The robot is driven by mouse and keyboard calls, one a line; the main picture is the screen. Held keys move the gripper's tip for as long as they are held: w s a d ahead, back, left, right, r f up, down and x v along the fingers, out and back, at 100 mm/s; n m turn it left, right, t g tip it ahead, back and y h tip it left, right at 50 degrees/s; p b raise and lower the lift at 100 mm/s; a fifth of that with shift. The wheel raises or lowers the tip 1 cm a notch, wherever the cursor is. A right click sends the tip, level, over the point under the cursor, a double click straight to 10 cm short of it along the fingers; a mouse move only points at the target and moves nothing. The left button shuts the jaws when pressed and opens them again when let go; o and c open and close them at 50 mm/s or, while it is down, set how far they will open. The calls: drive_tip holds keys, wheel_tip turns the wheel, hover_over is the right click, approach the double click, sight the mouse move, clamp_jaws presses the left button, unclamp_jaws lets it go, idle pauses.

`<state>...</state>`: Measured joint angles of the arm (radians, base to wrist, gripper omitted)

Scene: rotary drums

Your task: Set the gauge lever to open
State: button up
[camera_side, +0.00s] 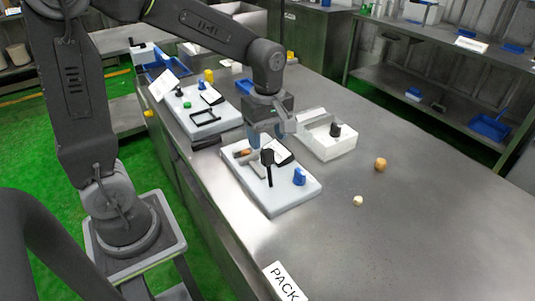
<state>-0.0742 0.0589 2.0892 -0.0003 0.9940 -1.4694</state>
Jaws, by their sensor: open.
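My gripper (266,132) points down over the back part of the nearer white panel (282,200). It is open with nothing seen between its fingers. A black lever (268,168) with a thick dark head stands on this panel, just below and in front of the gripper in the picture. I cannot tell whether it is the gauge lever, nor read its setting. A blue knob (299,177) stands to its right. A small plate with a dark edge (281,152) and an orange-brown piece lie at the panel's back, partly hidden by the gripper.
A second white panel (205,123) with a black handle, a green button and a yellow knob stands farther back left. A white box (335,147) with a black knob stands right of the gripper. Two small round things (380,164) lie on the steel table. The table's right front is clear.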

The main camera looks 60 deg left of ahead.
sight(267, 150)
wheel_tip(267, 150, down, 6)
drive_tip(key=shift+r, duration=0.1)
idle(0.4)
clamp_jaws()
idle(0.3)
